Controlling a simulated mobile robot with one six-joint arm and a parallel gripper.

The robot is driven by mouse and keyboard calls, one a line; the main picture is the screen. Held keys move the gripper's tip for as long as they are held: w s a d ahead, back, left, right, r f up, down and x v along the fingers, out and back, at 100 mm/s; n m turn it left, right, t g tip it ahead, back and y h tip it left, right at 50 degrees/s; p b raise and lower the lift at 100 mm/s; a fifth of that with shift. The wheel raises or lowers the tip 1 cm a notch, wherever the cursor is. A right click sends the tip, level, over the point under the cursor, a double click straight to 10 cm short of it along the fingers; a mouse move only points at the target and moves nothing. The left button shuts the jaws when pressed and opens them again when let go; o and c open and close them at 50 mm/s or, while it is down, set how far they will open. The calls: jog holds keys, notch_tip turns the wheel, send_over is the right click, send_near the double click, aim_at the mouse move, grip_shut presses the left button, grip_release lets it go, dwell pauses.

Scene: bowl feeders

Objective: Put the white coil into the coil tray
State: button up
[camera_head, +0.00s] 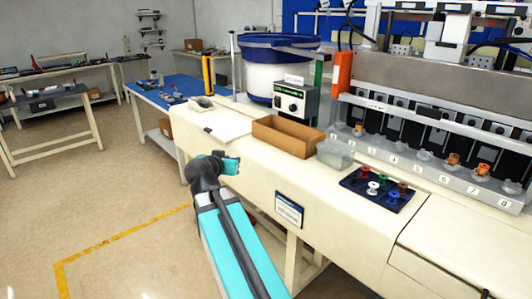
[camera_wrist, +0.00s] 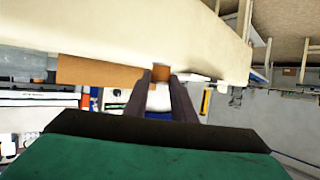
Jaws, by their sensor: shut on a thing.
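A white coil (camera_head: 372,188) stands on a dark blue tray (camera_head: 350,181) on the bench, among red, green, brown and blue coils. I cannot tell from its look whether this is the coil tray. My gripper (camera_head: 230,164) is well left of it, beyond the bench's front edge. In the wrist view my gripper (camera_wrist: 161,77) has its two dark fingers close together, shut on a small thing. A brown patch and a white patch show between the fingers; I cannot tell which belongs to the held thing and which is background.
A brown open box (camera_head: 285,137) and a clear bin (camera_head: 335,154) stand on the bench left of the tray. Behind are a control box (camera_head: 296,101) and a blue and white bowl feeder (camera_head: 262,80). A row of numbered stations (camera_head: 430,165) lies behind the tray, several holding coils.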

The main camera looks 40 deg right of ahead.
jog(key=w+a+n+t+y, duration=0.1)
jog(key=w+a+n+y, duration=0.2)
jog(key=a, duration=0.6)
jog(key=w+a+n+t+y, duration=0.2)
jog(key=w+a+n+y, duration=0.1)
jog(key=a, duration=0.7)
jog(key=w+a+n+t+y, duration=0.2)
jog(key=w+a+n+y, duration=0.1)
jog(key=a, duration=0.6)
jog(key=shift+w+a+r+n+y, duration=0.25)
jog(key=shift+w+r+n+y, duration=0.15)
jog(key=shift+n+y, duration=0.35)
jog(key=shift+d, duration=0.15)
